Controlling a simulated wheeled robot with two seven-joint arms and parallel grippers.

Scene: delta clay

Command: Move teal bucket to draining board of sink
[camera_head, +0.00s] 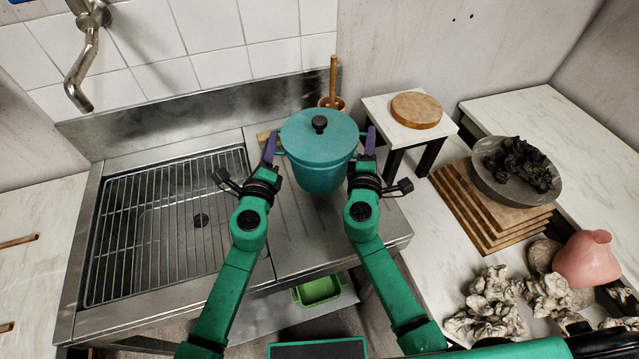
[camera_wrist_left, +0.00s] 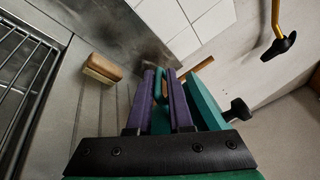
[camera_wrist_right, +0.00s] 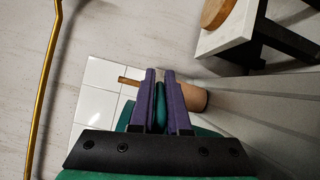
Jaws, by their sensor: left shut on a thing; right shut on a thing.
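The teal bucket (camera_head: 322,174) has a teal lid with a black knob and is upright between my two grippers in the head view. It is over the ribbed draining board (camera_head: 298,232), right of the sink basin; I cannot tell whether its base touches the board. My left gripper (camera_head: 270,150) is shut on its left handle, and the purple fingers close on teal in the left wrist view (camera_wrist_left: 163,95). My right gripper (camera_head: 370,140) is shut on its right handle, also seen in the right wrist view (camera_wrist_right: 160,100). The bucket hides part of the board behind it.
A gridded sink basin (camera_head: 165,225) lies left, under a wall tap (camera_head: 85,65). A wooden block (camera_wrist_left: 101,69) and a pot with a wooden stick (camera_head: 333,80) are behind the bucket. A small stand (camera_head: 440,130) and stacked boards (camera_head: 470,215) are right.

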